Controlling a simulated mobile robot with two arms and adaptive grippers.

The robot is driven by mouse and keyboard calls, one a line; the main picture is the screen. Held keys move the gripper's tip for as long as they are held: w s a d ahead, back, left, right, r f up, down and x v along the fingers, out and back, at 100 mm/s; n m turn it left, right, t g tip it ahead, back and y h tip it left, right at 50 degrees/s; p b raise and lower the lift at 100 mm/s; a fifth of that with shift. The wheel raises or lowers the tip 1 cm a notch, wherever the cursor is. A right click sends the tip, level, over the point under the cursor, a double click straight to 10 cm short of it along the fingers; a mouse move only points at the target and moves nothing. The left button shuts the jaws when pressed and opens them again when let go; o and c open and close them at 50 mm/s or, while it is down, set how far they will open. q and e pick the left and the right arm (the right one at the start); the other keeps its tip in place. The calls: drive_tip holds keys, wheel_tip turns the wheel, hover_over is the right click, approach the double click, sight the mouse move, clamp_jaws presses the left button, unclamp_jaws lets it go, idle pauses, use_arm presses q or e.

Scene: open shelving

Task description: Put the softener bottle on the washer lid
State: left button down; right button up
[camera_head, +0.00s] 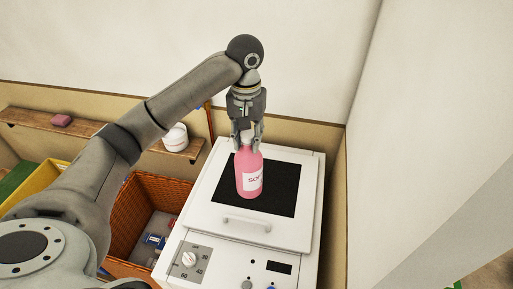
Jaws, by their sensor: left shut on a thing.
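The pink softener bottle (249,174) is upright over the dark panel of the washer lid (204,213). Its white label faces me. My left gripper (247,140) points down from above and is shut on the top of the bottle. The fingers hide most of the cap. I cannot tell whether the bottle's base touches the lid or hangs just above it. The white washer (228,261) has a handle, a dial and a small display at its front. My right gripper is not in view.
An orange wicker basket (134,217) with small packages inside stands left of the washer, with a yellow bin (38,182) farther left. A wooden wall shelf (88,128) holds a pink bar and a white container (176,137). A white wall (420,130) rises close on the right.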

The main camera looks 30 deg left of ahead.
use_arm(q)
drive_tip(key=w+f+p, duration=0.2)
drive_tip(key=w+f, duration=0.4)
drive_tip(key=f, duration=0.3)
drive_tip(key=shift+a+f+p, duration=0.2)
drive_tip(key=shift+a+p, duration=0.15)
drive_tip(key=shift+a, duration=0.05)
drive_tip(key=c, duration=1.1)
unclamp_jaws()
drive_tip(key=shift+f, duration=0.1)
